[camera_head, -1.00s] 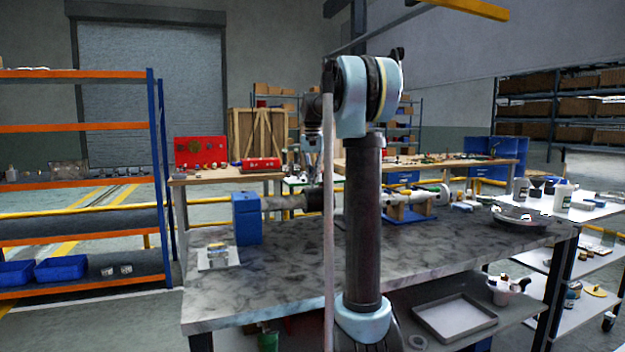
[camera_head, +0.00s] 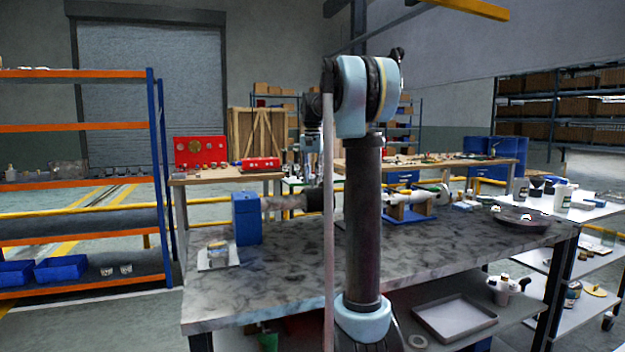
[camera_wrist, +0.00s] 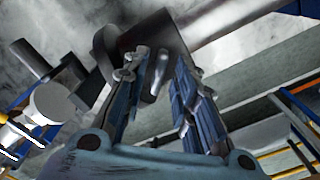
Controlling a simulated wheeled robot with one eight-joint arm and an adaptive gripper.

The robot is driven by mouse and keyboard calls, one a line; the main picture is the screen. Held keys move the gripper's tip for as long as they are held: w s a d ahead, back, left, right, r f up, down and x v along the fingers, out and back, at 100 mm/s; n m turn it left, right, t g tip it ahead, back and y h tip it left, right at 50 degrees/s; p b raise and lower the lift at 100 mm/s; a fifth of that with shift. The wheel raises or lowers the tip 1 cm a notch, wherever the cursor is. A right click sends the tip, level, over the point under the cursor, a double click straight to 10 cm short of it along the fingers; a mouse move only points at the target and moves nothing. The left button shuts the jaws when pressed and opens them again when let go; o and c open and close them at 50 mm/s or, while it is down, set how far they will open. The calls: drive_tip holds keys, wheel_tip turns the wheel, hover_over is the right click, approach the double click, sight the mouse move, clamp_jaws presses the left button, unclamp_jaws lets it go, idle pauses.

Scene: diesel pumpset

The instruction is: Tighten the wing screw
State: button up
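In the wrist view my gripper (camera_wrist: 161,64) reaches toward a dark block (camera_wrist: 150,34) on a grey metal shaft. Its two blue-grey fingers stand apart, one on each side of a small shiny metal piece (camera_wrist: 157,76) that looks like the wing screw. A gap shows between this piece and the right finger; contact with the left finger is unclear. In the head view the shaft (camera_head: 284,202) runs from a blue block (camera_head: 246,219) to a dark collar (camera_head: 319,199). My arm hides the middle of the assembly there, and the wing screw cannot be made out.
The assembly lies along a marble-topped table (camera_head: 290,285). A small plate with parts (camera_head: 219,256) sits at its left, and a dark round dish (camera_head: 521,219) at its right. The front of the tabletop is mostly clear. An orange and blue shelf (camera_head: 75,239) stands at left.

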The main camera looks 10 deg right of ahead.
drive_tip(key=shift+r, duration=0.15)
wheel_tip(320, 180, up, 12)
idle(0.7)
drive_tip(key=shift+f, duration=0.2)
